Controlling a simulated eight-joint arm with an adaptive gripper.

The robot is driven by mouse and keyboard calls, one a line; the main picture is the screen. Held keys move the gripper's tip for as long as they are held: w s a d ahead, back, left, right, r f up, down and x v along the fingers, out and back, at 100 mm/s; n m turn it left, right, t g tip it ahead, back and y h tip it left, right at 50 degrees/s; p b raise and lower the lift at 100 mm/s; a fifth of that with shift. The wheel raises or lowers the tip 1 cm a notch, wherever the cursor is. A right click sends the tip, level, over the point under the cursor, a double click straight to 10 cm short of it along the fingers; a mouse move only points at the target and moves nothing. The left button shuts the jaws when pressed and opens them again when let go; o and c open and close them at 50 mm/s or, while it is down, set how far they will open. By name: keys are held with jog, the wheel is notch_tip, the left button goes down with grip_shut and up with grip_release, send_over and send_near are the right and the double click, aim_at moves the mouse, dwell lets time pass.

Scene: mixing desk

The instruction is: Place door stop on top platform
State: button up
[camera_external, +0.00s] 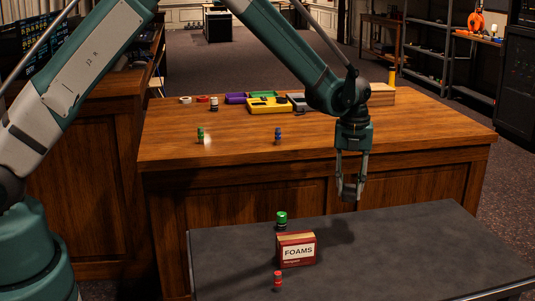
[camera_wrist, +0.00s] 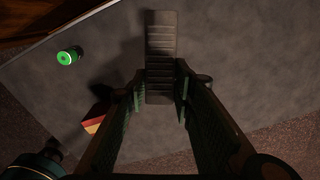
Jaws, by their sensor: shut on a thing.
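My gripper (camera_external: 348,192) is above the grey-topped table (camera_external: 420,245), in front of the wooden desk, and points down. In the wrist view my gripper (camera_wrist: 162,100) is shut on a dark, ribbed, strip-like thing, which looks like the door stop (camera_wrist: 161,45). It sticks out beyond the fingertips; its near part is hidden between the fingers. In the external view it is too dark and small to make out. No surface is clearly marked as the top platform; the wooden desk top (camera_external: 340,130) is higher than the grey table.
The desk holds two small bottles (camera_external: 200,136) (camera_external: 278,136), a yellow tray (camera_external: 270,106) and a wooden block (camera_external: 381,94). The grey table's right side is clear.

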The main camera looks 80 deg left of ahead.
aim_at(349, 190)
jog(key=shift+f, duration=1.85)
jog(key=shift+f+b, duration=0.6)
jog(key=shift+f, duration=2.5)
jog(key=shift+f+b, duration=0.35)
jog(key=shift+f, duration=1.55)
jog(key=shift+f, duration=0.15)
jog(key=o, duration=0.9)
